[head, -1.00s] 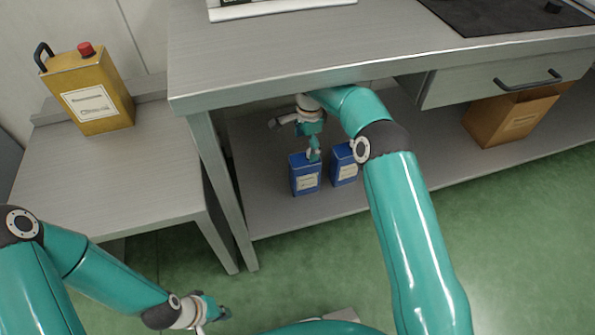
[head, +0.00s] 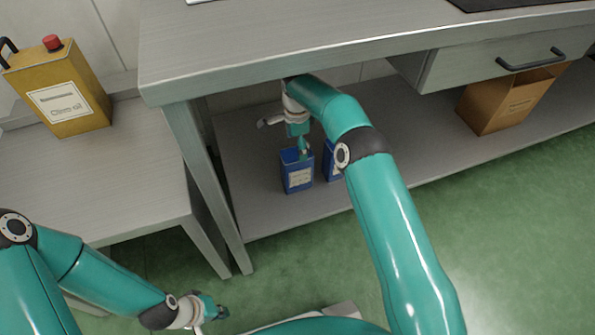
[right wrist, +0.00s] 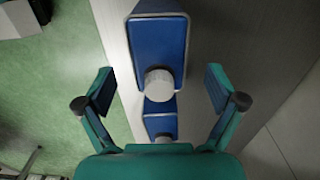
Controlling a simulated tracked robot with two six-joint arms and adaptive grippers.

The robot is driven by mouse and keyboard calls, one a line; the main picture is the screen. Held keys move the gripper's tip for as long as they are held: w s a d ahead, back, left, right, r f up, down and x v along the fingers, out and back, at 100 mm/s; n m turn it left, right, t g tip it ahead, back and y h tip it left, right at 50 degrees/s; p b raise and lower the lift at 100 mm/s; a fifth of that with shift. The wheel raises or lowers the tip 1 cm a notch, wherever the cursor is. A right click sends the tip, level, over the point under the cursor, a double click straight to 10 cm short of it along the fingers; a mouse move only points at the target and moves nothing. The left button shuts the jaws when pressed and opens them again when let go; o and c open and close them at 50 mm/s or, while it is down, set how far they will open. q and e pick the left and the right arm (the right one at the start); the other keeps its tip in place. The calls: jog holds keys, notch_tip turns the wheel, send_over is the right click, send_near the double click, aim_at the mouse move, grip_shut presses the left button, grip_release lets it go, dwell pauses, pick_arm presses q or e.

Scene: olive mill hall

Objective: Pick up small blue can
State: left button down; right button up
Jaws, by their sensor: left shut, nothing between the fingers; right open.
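Two blue cans with pale labels stand upright on the low shelf under the counter: a left one (head: 297,178) and a right one (head: 331,163), partly hidden by my right arm. They look similar in size in the head view. My right gripper (head: 303,147) is at the top of the left can. The right wrist view shows its open fingers (right wrist: 159,84) either side of a white cap (right wrist: 159,83) on the larger-looking blue can (right wrist: 158,40); the other can (right wrist: 160,125) is lower in that picture. My left gripper (head: 217,311) is shut and empty, low over the floor.
The counter (head: 300,40) overhangs the shelf (head: 265,215), with a leg (head: 205,180) left of the cans. A yellow oil can (head: 60,95) stands on a side table (head: 90,180). A cardboard box (head: 505,100) sits on the shelf at right.

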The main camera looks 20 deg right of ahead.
aim_at(295, 153)
jog(key=f+b, duration=0.1)
jog(key=f, duration=0.3)
jog(key=shift+a+f+b, duration=0.2)
jog(key=shift+f+b, duration=0.15)
jog(key=shift+c, duration=0.4)
grip_shut()
jog(key=shift+r, duration=0.25)
